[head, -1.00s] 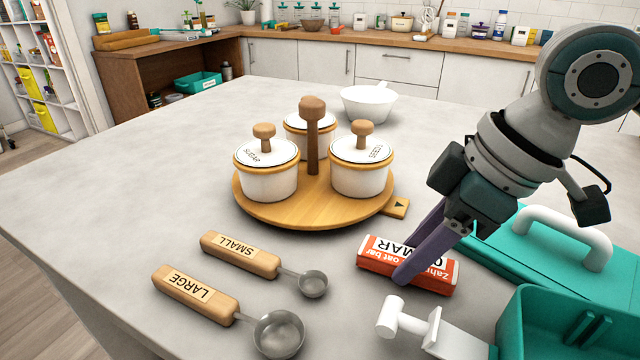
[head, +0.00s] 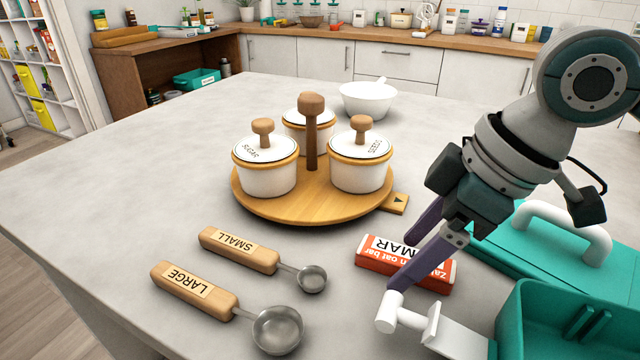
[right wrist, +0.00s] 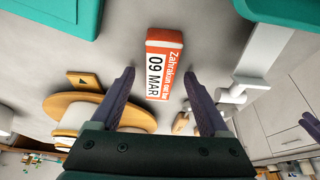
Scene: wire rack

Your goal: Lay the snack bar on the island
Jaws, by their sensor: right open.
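The snack bar (head: 375,262), a red and white oat bar with "MAR" on its label, lies flat on the grey island top (head: 110,190). In the right wrist view the bar (right wrist: 162,68) lies beyond and between the parted fingers, with "09 MAR" readable. My right gripper (head: 398,265) is open and empty; its purple fingers stand over the bar in the head view and hide part of it. The right wrist view shows a gap between the fingers (right wrist: 163,92) and the bar.
A round wooden turntable (head: 290,207) with lidded white pots stands behind the bar. Two measuring spoons (head: 215,290) lie to the left. A teal box (head: 570,320) with a white handle-like part (head: 410,318) is close at the right. The island's left side is clear.

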